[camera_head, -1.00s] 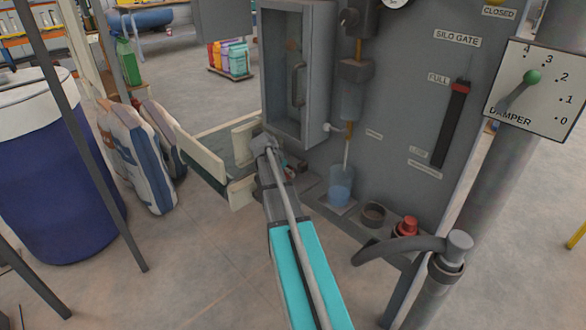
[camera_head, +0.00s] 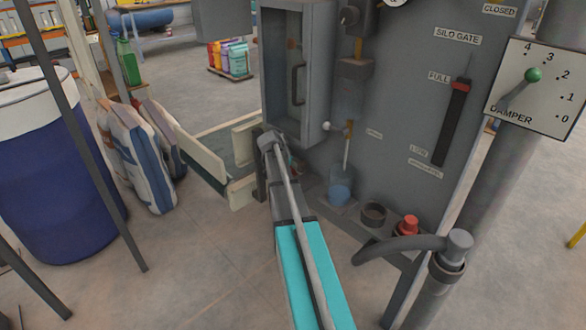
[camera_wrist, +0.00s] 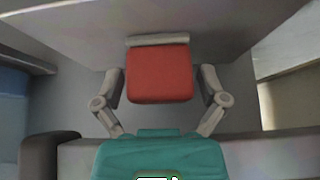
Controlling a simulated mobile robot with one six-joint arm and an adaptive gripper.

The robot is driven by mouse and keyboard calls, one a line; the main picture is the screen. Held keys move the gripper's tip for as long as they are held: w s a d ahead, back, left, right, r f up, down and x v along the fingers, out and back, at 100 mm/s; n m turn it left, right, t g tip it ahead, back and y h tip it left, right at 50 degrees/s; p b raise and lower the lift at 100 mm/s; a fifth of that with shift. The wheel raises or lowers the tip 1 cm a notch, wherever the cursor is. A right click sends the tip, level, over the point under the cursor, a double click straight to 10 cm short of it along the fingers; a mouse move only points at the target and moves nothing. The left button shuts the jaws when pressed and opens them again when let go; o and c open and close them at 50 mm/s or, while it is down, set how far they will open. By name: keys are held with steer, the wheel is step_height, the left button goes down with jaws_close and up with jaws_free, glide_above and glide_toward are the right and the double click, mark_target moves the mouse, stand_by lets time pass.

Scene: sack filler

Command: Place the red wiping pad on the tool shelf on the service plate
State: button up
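The red wiping pad (camera_wrist: 160,74) shows in the wrist view as a rounded red block with a pale strip along its far edge. My gripper (camera_wrist: 161,86) has one finger on each side of it, with narrow gaps visible, the wider one on the right. The fingers look open around the pad, not pressed on it. In the head view my wrist (camera_head: 270,142) is at the foot of the grey panel, and my arm hides most of the gripper and pad. I cannot tell which surface is the service plate.
A grey ledge under the panel (camera_head: 400,120) carries a blue cup (camera_head: 340,188), a dark ring (camera_head: 373,212) and a red knob (camera_head: 408,226). A cream-sided conveyor (camera_head: 208,165) stands left of my wrist. A teal block (camera_wrist: 160,155) is low in the wrist view.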

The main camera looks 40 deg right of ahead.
steer(key=shift+r, duration=0.1)
stand_by(0.4)
steer(key=p+v, duration=0.4)
steer(key=v, duration=0.1)
steer(key=shift+r+p, duration=0.2)
steer(key=shift+p, duration=0.2)
steer(key=s+a, duration=0.1)
steer(key=a, duration=1.1)
steer(key=shift+f, duration=0.2)
steer(key=shift+s+a, duration=0.1)
steer(key=s+a+f+n+y, duration=0.1)
steer(key=s+a+n+y, duration=0.1)
steer(key=s+a+n, duration=0.3)
steer(key=s+a+f+n+y, duration=0.1)
steer(key=s+a+n, duration=0.4)
steer(key=a, duration=0.9)
steer(key=s+a+f+n+y, duration=0.1)
steer(key=s+a+n+y, duration=0.2)
steer(key=a, duration=0.7)
steer(key=s+n, duration=0.2)
steer(key=n, duration=0.2)
steer(key=shift+s+g+y, duration=0.25)
steer(key=shift+g+y, duration=0.05)
steer(key=shift+r, duration=0.1)
